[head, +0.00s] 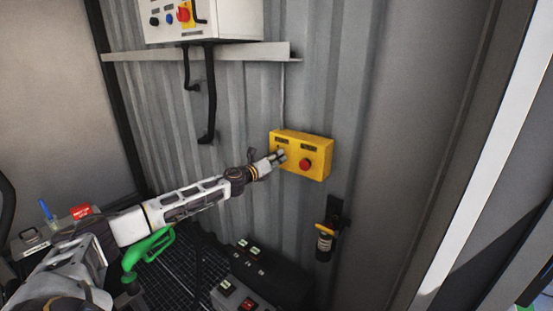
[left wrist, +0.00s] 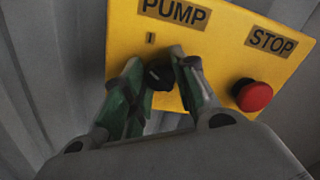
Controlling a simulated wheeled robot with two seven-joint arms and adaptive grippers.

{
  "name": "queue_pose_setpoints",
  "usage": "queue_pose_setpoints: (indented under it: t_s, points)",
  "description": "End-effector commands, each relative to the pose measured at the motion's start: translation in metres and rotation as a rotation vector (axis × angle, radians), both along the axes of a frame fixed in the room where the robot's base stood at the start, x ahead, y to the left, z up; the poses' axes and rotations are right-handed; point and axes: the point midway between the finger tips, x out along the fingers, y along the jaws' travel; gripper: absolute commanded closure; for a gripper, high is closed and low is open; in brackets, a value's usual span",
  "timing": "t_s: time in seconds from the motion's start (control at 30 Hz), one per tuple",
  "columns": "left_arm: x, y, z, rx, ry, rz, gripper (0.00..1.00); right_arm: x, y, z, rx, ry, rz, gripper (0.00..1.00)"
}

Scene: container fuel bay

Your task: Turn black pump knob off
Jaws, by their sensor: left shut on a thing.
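The yellow control box (head: 318,171) is mounted on the corrugated wall, and its face fills much of the left wrist view (left wrist: 215,50). The black pump knob (left wrist: 159,74) sits below the PUMP label, with a small "I" mark just above it. My left gripper (left wrist: 160,75) is shut on the knob, one finger on each side. In the head view my left gripper (head: 279,157) reaches the box's left half and hides the knob. The red stop button (head: 305,164) is right of the knob, under the STOP label. My right gripper is not in view.
A white panel (head: 222,22) with knobs hangs higher on the wall, above a metal ledge (head: 200,53). A yellow-topped black device (head: 325,241) hangs below the box. A green fuel nozzle (head: 148,249) and dark cases (head: 262,272) are low down. Wall right of the box is clear.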

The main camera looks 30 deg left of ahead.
Motion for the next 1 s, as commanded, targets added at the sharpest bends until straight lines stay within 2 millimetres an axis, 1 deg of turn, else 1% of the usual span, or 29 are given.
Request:
queue_pose_setpoints:
  t_s: [0.1,0.27,0.37,0.5,0.63,0.77,1.0]
  points:
    - [0.0,0.0,0.0,-0.114,0.01,0.0,0.96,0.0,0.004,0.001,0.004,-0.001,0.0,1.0]
    - [0.0,-0.001,0.0,-0.263,0.02,-0.001,0.96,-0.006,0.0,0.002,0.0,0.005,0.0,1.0]
    - [0.0,-0.001,0.0,-0.35,0.028,-0.001,0.96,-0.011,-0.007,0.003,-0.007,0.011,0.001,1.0]
    - [0.0,-0.001,0.001,-0.455,0.035,-0.002,0.96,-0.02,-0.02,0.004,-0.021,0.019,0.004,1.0]
    - [0.0,-0.001,0.001,-0.528,0.04,-0.001,0.96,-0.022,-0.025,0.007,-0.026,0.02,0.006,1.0]
    - [0.0,-0.001,0.001,-0.575,0.044,-0.002,0.96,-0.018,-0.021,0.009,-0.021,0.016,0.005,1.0]
    - [0.0,-0.001,0.001,-0.608,0.047,-0.002,0.96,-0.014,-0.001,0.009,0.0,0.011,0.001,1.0]
